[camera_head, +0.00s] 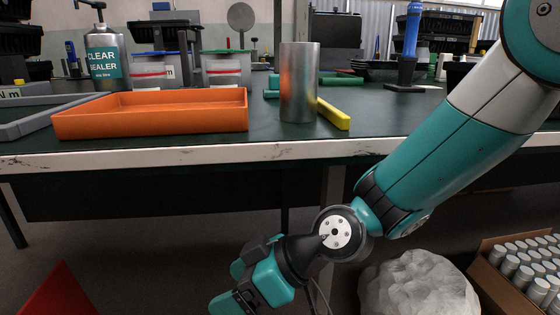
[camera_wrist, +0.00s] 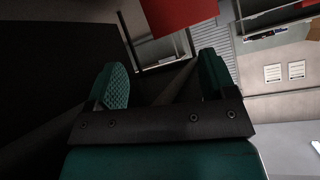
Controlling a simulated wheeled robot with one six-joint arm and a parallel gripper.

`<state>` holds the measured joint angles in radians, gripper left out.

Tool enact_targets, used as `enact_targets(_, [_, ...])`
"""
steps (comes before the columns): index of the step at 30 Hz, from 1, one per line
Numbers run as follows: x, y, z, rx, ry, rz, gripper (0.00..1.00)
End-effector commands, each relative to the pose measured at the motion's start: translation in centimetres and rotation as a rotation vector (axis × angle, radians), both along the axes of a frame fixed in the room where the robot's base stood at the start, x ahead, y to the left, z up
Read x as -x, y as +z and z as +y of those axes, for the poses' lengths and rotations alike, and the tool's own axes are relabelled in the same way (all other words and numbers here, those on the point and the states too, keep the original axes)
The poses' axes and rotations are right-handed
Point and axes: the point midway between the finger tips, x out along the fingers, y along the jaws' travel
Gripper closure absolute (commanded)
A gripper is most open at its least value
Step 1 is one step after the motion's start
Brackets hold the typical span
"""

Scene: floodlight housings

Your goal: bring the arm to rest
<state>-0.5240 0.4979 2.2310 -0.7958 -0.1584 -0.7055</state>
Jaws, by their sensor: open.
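My gripper (camera_wrist: 163,80) shows in the wrist view with its two teal, textured fingers spread apart and nothing between them. In the head view my arm comes in from the upper right and bends down in front of the table (camera_head: 250,154). Its wrist end hangs below the table's front edge, at the bottom middle of the picture, apart from the tabletop. The lowest teal parts there are cut off by the bottom edge of the picture.
On the floor are a pale lumpy bag (camera_head: 418,285), a cardboard box (camera_head: 491,285) of cylinders and a red object (camera_head: 60,295).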

Motion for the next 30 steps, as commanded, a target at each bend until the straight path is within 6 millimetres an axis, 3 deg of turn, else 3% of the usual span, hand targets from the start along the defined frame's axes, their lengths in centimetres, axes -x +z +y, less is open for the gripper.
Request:
enact_targets(1, [0.3, 3.2, -1.7, 0.039, -0.021, 0.025, 0.23])
enact_targets(6, [2.7, 9.8, -8.8, 0.227, -0.15, 0.167, 0.23])
enact_targets(12, [6.3, 14.4, -15.9, 0.412, -0.346, 0.316, 0.23])
enact_targets(18, [9.9, 17.4, -21.2, 0.541, -0.537, 0.436, 0.23])
enact_targets(20, [11.0, 18.2, -22.6, 0.574, -0.596, 0.47, 0.23])
enact_targets(30, [10.6, 26.9, -22.1, 0.57, -0.577, 0.466, 0.23])
